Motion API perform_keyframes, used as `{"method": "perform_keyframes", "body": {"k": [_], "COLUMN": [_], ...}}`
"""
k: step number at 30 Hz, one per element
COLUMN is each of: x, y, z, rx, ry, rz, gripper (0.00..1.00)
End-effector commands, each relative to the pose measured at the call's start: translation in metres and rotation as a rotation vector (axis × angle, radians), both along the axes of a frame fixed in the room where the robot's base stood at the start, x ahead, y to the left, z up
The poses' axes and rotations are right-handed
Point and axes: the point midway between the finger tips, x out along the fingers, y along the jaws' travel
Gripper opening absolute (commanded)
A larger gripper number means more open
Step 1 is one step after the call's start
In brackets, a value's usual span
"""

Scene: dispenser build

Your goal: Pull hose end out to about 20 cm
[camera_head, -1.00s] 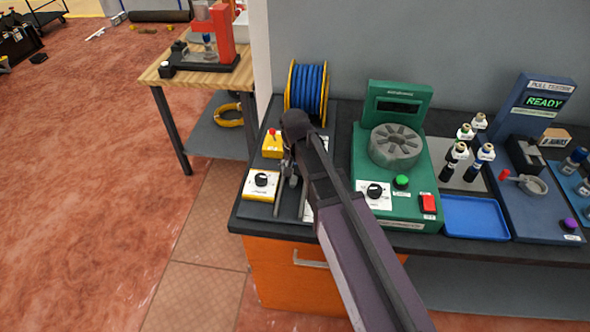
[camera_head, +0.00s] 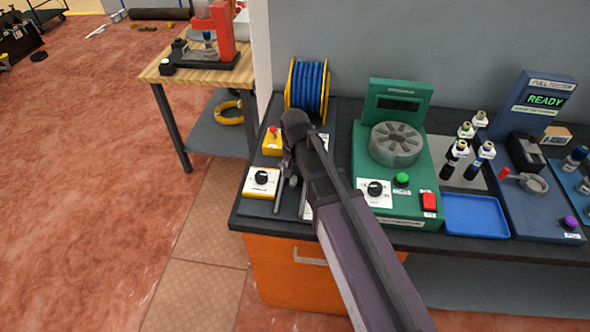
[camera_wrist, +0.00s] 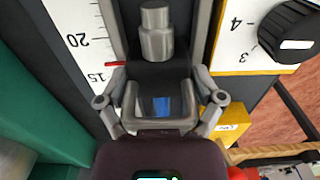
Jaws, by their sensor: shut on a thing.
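The blue hose is wound on a yellow-rimmed spool (camera_head: 310,88) at the back of the bench in the head view. My gripper (camera_wrist: 160,108) is shut on a short blue piece, which looks like the hose end (camera_wrist: 161,106), in the wrist view. In the head view my gripper (camera_head: 288,174) is low over the bench strip in front of the spool, partly hidden by my arm. A white scale (camera_wrist: 82,42) marked 15 and 20 runs beside the gripper, with a red line (camera_wrist: 115,63) near its edge. The hose between spool and gripper is hidden.
A metal cylinder (camera_wrist: 157,35) stands just beyond the gripper in the wrist view. A yellow-edged knob box (camera_head: 262,182) and a red-button box (camera_head: 272,141) lie left of the gripper. A green machine (camera_head: 395,205) stands to the right.

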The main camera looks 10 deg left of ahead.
Motion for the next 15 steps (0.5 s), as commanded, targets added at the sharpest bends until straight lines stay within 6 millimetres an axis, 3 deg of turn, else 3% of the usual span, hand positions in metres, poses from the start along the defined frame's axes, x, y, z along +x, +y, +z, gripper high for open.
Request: {"method": "perform_keyframes", "body": {"k": [15], "x": [-0.0078], "y": [-0.0026], "z": [-0.0016], "rx": [-0.007], "ry": [0.003], "rz": [-0.002], "gripper": [0.23]}}
